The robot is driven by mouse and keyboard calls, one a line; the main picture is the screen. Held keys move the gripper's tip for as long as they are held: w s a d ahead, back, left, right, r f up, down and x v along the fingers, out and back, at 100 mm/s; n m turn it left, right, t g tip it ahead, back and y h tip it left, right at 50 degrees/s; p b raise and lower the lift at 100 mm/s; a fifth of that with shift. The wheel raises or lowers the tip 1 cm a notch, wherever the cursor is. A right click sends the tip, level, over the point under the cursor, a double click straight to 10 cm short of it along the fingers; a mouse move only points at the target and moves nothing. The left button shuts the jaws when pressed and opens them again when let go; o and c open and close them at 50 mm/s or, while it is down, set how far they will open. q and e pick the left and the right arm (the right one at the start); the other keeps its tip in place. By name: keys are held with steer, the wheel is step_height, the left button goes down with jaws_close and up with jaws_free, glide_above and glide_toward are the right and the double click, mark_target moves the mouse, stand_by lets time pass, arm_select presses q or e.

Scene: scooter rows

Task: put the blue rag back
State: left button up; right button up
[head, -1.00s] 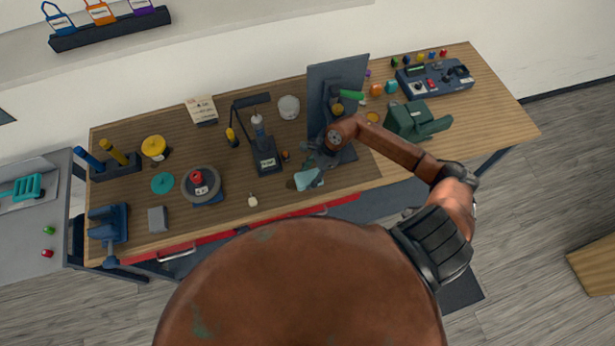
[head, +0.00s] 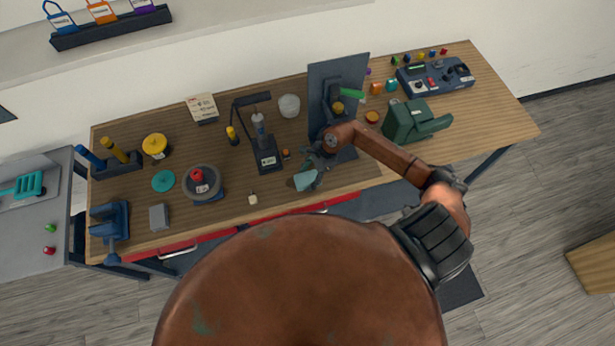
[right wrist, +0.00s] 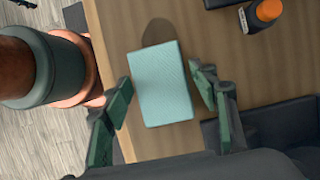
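The blue rag, a pale blue-green rectangle, is near the front edge of the workbench in the head view (head: 306,180). It also shows large in the right wrist view (right wrist: 161,84). My right gripper (head: 314,171) is over it. In the right wrist view its two green-padded fingers (right wrist: 161,75) stand on either side of the rag. A dark shadow lies beside the rag. My left gripper is not in view.
The wooden workbench (head: 230,218) is crowded. A dark upright panel (head: 327,90) stands behind the gripper, and a black stand (head: 267,158) is to the left. A small orange-capped item (right wrist: 268,10) is near the rag. A green device (head: 408,122) stands right.

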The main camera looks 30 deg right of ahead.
steer(key=shift+o, duration=0.9)
steer(key=shift+r, duration=0.1)
steer(key=shift+d+r, duration=0.15)
steer(key=shift+r, duration=0.1)
steer(key=b+v, duration=0.2)
steer(key=v, duration=0.9)
steer(key=shift+r, duration=0.3)
